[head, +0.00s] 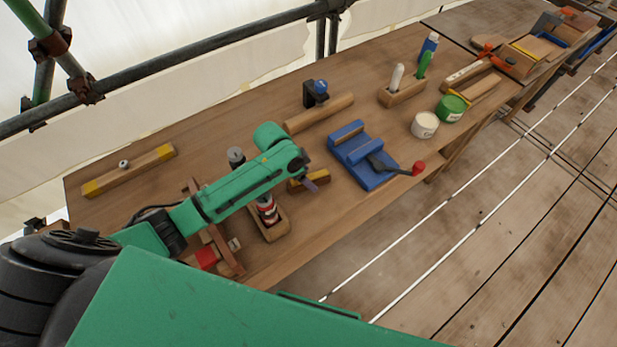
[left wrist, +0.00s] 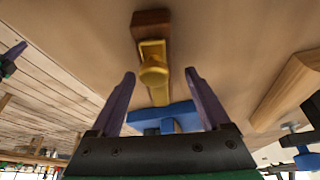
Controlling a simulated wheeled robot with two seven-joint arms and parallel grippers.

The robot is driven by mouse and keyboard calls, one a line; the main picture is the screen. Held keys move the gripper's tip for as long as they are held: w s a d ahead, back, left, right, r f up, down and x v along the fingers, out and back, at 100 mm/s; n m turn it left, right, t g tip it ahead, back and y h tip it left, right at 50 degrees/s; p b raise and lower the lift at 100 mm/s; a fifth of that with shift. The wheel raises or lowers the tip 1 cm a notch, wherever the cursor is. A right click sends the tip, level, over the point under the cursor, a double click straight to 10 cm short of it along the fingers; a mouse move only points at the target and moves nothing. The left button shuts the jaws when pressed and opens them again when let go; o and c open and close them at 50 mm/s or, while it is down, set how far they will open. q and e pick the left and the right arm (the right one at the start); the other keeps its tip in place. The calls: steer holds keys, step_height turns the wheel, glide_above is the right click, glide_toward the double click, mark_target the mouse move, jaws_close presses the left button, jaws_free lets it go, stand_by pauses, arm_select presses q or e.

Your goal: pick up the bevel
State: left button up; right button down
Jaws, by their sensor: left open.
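The bevel, a brown piece with a yellow brass-like slot and round knob, lies on the wooden bench (head: 225,125). In the left wrist view the bevel (left wrist: 153,62) is ahead of and between my finger lines, with a yellow strip running back toward the gripper. In the head view only parts of the bevel (head: 322,177) show beside my gripper. My left gripper (head: 312,184) is over it, its purple fingers apart. In the left wrist view the gripper (left wrist: 158,73) is open with nothing clamped. Whether the fingers touch the bevel cannot be told.
A blue vise-like tool (head: 365,155) with a red-knobbed handle stands close right of the gripper. A wooden dowel (head: 320,113) and a black-and-blue clamp (head: 315,92) lie behind. A wooden box with a red-and-white can (head: 268,212) sits below my arm. Paint tins (head: 425,125) stand farther right.

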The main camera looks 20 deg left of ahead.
arm_select(q)
steer(key=shift+d+f, duration=0.25)
steer(key=shift+f, duration=0.15)
jaws_close()
